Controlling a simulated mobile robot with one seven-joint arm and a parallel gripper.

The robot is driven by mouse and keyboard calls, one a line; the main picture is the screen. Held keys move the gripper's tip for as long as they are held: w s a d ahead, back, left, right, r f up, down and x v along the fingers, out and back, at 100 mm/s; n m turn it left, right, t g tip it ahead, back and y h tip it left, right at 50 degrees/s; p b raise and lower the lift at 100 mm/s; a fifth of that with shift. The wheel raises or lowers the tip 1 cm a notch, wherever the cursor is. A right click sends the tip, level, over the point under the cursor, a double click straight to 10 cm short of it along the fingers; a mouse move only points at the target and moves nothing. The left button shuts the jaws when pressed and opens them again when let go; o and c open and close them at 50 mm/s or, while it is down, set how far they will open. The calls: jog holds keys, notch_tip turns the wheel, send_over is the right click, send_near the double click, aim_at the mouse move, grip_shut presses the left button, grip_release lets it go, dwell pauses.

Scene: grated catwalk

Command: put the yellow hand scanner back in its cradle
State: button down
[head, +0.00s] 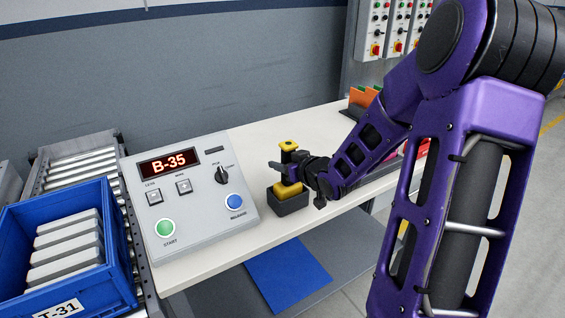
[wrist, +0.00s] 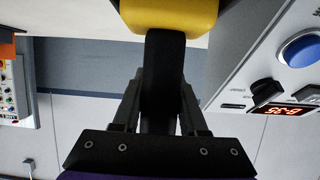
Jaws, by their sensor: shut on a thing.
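The yellow hand scanner (head: 288,189) stands upright on the bench, with a yellow top, a dark grip and a wider yellow lower part. My gripper (head: 287,169) is shut around its dark middle. In the wrist view the scanner's dark grip runs between the fingers of my gripper (wrist: 161,100), and a yellow end of the scanner (wrist: 168,14) shows at the top edge. The dark box-shaped cradle (head: 291,205) is directly below the scanner's lower yellow part. I cannot tell whether the scanner rests fully in it or sits slightly above.
A grey control panel (head: 190,196) with a B-35 display stands close left of the cradle. A blue crate (head: 118,283) of grey blocks is at the far left by a roller conveyor (head: 75,160). Orange and green upright items (head: 360,97) stand behind my arm. The bench (head: 262,143) behind the scanner is clear.

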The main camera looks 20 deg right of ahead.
aim_at(283, 144)
dwell(0.3)
grip_release()
dwell(0.4)
notch_tip(283, 144, up, 6)
jog(key=p, duration=0.5)
jog(key=shift+f+p, duration=0.1)
jog(key=shift+p, duration=0.2)
jog(key=shift+r+p, duration=0.3)
jog(key=shift+r, duration=0.85)
